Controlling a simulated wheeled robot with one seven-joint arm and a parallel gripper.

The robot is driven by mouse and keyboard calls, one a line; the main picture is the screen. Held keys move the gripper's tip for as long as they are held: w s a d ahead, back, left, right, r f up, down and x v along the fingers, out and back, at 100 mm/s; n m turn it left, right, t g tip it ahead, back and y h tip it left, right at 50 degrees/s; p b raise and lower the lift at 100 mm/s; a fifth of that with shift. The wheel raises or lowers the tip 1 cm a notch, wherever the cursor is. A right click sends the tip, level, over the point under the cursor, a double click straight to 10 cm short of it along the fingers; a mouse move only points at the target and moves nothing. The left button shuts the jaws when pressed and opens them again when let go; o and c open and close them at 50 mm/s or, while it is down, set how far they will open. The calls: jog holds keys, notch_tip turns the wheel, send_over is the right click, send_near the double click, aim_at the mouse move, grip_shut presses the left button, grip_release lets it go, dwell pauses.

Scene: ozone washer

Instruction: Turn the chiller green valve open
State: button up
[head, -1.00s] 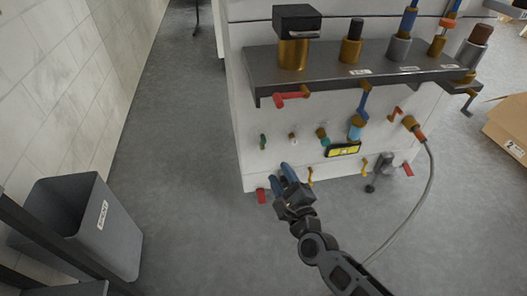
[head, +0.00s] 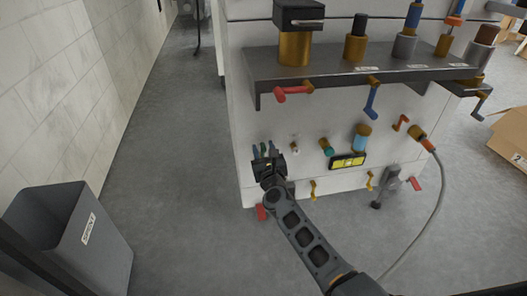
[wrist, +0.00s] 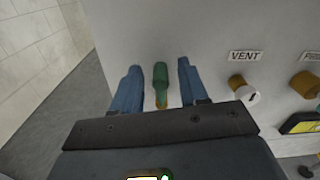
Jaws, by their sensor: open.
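The green valve handle (wrist: 161,80) stands upright on the white machine face in the wrist view, with a brass stem below it. My gripper (wrist: 158,85) is open, with one blue finger on each side of the handle and gaps visible on both sides. In the head view my gripper (head: 265,150) is at the lower left of the machine front. The green handle shows there as a small green bit (head: 263,149) between the fingers, largely hidden by them.
A white VENT knob (wrist: 245,90) sits right of the green valve. A yellow display (head: 348,161), a red handle (head: 293,90) and a blue handle (head: 371,100) are on the machine front. A grey bin (head: 70,235) stands at left; floor between is clear.

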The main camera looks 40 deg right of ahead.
jog(key=shift+w+d, duration=0.35)
jog(key=shift+w, duration=0.1)
grip_shut()
